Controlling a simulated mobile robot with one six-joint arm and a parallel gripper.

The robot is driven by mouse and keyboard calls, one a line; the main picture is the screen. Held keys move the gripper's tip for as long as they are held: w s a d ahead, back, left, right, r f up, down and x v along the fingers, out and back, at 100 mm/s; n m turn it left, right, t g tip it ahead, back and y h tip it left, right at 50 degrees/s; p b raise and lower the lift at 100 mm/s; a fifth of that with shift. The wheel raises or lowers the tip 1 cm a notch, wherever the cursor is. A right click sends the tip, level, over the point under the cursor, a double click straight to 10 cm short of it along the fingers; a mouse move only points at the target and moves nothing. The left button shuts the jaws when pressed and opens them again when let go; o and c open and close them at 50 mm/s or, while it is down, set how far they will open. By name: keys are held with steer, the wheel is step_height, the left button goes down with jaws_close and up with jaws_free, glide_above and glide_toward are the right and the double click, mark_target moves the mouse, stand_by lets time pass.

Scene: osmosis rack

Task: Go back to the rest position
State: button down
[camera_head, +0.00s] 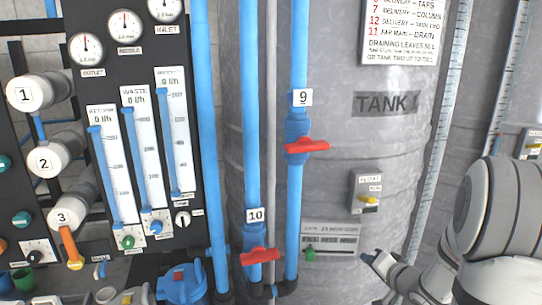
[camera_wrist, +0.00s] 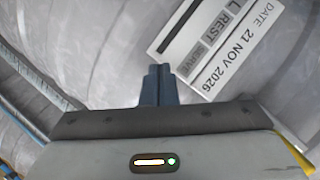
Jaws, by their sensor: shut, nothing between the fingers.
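My gripper (camera_head: 368,257) is at the lower right in the head view, in front of the lower part of the grey tank (camera_head: 350,130). In the wrist view my gripper's dark fingers (camera_wrist: 159,75) are together, with nothing between them. A white label (camera_wrist: 215,45) with a date shows just beyond the fingertips, tilted in that view. In the head view the white label plate (camera_head: 331,238) is left of and above the fingertips. I cannot tell whether the fingers touch the tank.
Blue pipes with red-handled valves 9 (camera_head: 306,146) and 10 (camera_head: 260,256) stand left of my gripper. A switch box (camera_head: 366,192) with a yellow knob is on the tank above it. A gauge and flowmeter panel (camera_head: 140,60) is at the left. A blue pump (camera_head: 182,284) sits low.

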steer(key=s+a+r+n+g+h+p, duration=0.1)
steer(key=s+r+n+g+h+p, duration=0.1)
steer(key=s+r+g+h, duration=0.35)
steer(key=s+a+r+n+g, duration=0.2)
steer(key=s+a, duration=0.3)
steer(key=s, duration=0.4)
steer(key=s+a+r+n+g+y+p, duration=0.1)
steer(key=s+a+n+g, duration=0.2)
steer(key=s+a, duration=0.3)
steer(key=s, duration=0.4)
steer(key=shift+s+r, duration=0.3)
steer(key=shift+r, duration=0.1)
steer(key=shift+y, duration=0.25)
stand_by(0.7)
